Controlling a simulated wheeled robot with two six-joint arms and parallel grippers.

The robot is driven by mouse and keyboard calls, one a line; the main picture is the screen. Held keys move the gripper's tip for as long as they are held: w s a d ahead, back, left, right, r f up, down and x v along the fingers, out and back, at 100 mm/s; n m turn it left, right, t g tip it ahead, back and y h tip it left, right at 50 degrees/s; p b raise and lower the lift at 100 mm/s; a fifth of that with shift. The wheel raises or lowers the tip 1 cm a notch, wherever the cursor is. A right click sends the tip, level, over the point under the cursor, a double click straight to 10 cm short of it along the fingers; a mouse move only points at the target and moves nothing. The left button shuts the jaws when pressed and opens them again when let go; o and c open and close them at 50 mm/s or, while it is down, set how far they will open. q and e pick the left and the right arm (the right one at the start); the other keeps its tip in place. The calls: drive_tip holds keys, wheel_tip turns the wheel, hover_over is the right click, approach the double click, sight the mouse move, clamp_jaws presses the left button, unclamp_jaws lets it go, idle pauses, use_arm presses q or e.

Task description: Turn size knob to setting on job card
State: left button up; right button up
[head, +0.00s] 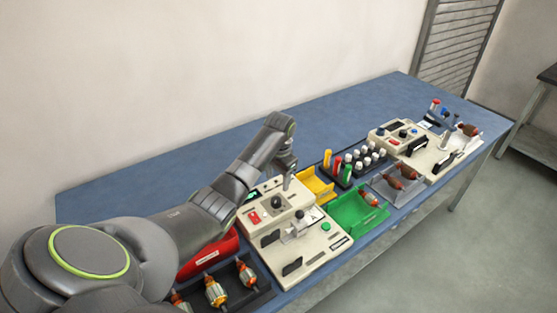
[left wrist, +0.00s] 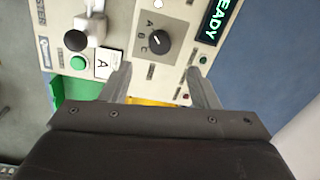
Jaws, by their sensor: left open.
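The size knob (left wrist: 158,41) is a dark round knob with a pale pointer mark on a grey plate marked A, B and C. I cannot tell for certain which letter it points to. It also shows in the head view (head: 278,203) on the cream winding machine (head: 310,257). My left gripper (head: 286,184) is over the knob area, pointing down. Its two fingers (left wrist: 160,76) are apart and empty, with the knob ahead of the gap. My right gripper is not in view.
A lit display (left wrist: 216,22) and a green button (left wrist: 79,63) flank the knob. Yellow (head: 316,185) and green (head: 345,213) bins stand to the right. A red bin (head: 212,255) and an armature tray (head: 258,295) lie left. The table's back (head: 150,165) is clear.

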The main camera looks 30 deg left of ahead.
use_arm(q)
wheel_tip(320, 180, up, 8)
drive_tip(key=shift+d+b, duration=0.2)
drive_tip(key=shift+b, duration=0.15)
idle(0.4)
